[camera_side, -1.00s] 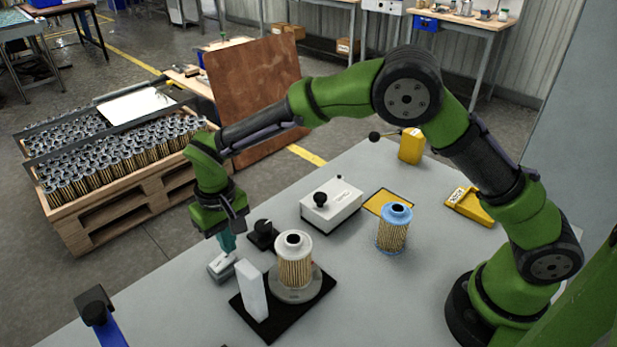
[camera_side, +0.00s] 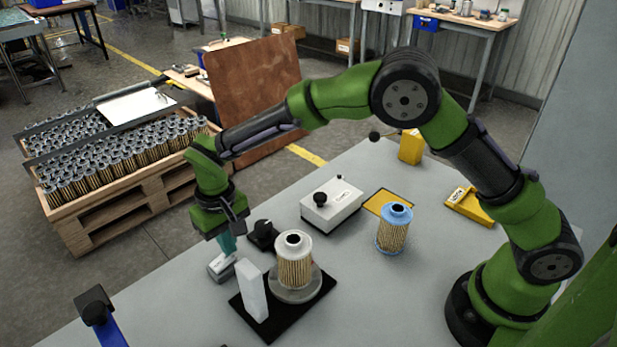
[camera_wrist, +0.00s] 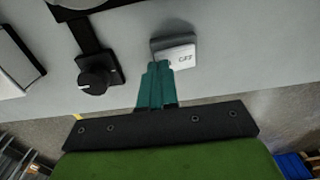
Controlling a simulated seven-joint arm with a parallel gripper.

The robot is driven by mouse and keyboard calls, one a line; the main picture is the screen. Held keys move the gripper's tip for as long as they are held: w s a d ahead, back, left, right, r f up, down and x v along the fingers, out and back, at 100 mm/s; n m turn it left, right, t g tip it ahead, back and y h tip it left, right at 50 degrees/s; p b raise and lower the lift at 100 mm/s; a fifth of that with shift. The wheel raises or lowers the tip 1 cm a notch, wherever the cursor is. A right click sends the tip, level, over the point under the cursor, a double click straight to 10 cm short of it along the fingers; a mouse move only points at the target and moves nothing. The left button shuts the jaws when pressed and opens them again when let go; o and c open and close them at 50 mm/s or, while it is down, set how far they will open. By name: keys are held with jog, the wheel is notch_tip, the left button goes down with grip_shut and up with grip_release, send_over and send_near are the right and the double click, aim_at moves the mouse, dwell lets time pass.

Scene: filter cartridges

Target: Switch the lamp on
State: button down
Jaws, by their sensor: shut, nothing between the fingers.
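A small switch (camera_side: 221,267) with a grey base and a pale rocker sits on the table at the left. In the wrist view the switch (camera_wrist: 178,53) carries lettering that appears to read OFF. My gripper (camera_side: 228,248) points down at the switch, its teal fingers shut with nothing between them. In the wrist view the fingertips (camera_wrist: 158,66) are at the rocker's near left edge; I cannot tell whether they touch it. A pale upright block (camera_side: 252,290), possibly the lamp, stands on a black plate and shows no clear glow.
A black knob (camera_side: 263,234) is close behind the switch. A white-topped filter (camera_side: 294,262) stands on a round base on the black plate (camera_side: 318,293). A white box with a knob (camera_side: 331,206) and a blue-capped filter (camera_side: 393,230) are farther right.

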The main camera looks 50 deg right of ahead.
jog(key=shift+f, duration=0.6)
jog(key=shift+r, duration=0.15)
jog(key=shift+r, duration=3.4)
jog(key=shift+f, duration=0.35)
jog(key=s+d+r+m+t+y, duration=0.1)
jog(key=s+d+r+m+t, duration=0.1)
jog(key=s+d+r, duration=0.5)
jog(key=s+d+r+m+t+y, duration=0.1)
jog(key=s+d+r+t, duration=0.4)
jog(key=s+d, duration=0.9)
notch_tip(320, 180, up, 3)
jog(key=shift+d+f+m, duration=0.1)
jog(key=shift+d+m, duration=0.3)
jog(key=shift+m, duration=0.1)
